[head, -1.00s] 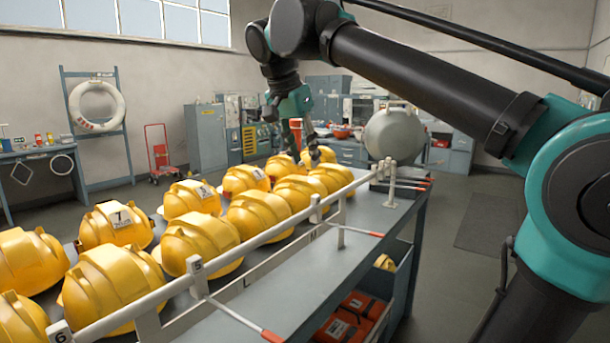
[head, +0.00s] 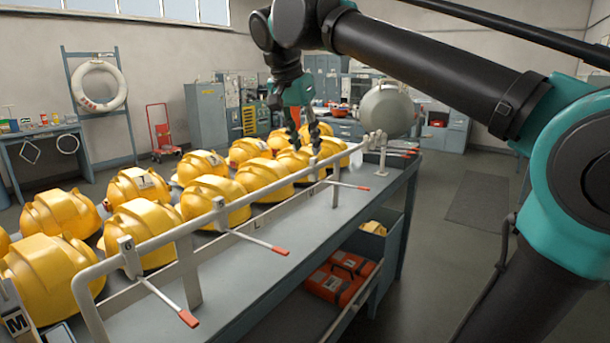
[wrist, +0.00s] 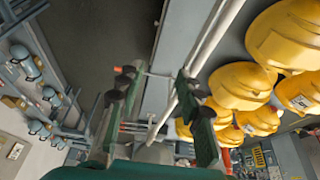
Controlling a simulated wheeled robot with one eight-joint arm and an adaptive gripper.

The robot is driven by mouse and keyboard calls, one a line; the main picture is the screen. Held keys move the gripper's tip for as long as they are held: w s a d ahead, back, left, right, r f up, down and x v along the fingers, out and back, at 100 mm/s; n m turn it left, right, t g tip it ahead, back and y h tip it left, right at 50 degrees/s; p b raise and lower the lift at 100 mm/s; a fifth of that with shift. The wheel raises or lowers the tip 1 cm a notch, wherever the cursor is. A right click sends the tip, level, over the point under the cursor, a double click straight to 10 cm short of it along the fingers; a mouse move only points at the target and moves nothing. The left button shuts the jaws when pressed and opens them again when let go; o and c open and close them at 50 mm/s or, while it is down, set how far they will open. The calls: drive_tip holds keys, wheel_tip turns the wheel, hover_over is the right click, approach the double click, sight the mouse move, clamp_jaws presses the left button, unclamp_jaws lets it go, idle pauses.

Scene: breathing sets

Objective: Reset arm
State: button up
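My gripper (head: 306,138) is at the end of my arm, over the far end of the bench, close to the farthest yellow helmets. In the wrist view my gripper (wrist: 157,85) has its two dark-tipped green fingers apart, with nothing held between them. The white rail and bench edge show behind the gap. In the head view the fingers overlap the far helmets, so I cannot tell whether they touch any.
Yellow helmets (head: 265,174) stand in rows on the grey bench (head: 292,225). A white rail (head: 235,208) with red-tipped rods runs along its edge. Orange cases (head: 340,278) lie on the lower shelf. A grey rounded vessel (head: 388,110) stands beyond. Open floor (head: 450,250) lies right.

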drive_tip(key=w+d+f+n+y, duration=0.15)
drive_tip(key=d+f, duration=0.35)
drive_tip(key=f, duration=0.7)
drive_tip(key=w+d+f+n, duration=0.15)
drive_tip(key=d+f, duration=0.35)
drive_tip(key=f, duration=0.8)
drive_tip(key=s+d+f+n, duration=0.1)
drive_tip(key=s+d+f, duration=0.2)
drive_tip(key=f, duration=0.3)
drive_tip(key=s+d+f+n, duration=0.1)
drive_tip(key=s+d+f, duration=0.2)
drive_tip(key=s+f, duration=0.2)
drive_tip(key=s+d+f+n+y, duration=0.1)
drive_tip(key=s+d+f, duration=0.2)
drive_tip(key=f, duration=0.6)
drive_tip(key=shift+s+f+n+t, duration=0.15)
drive_tip(key=shift+s+n+t, duration=0.2)
drive_tip(key=shift+s, duration=0.75)
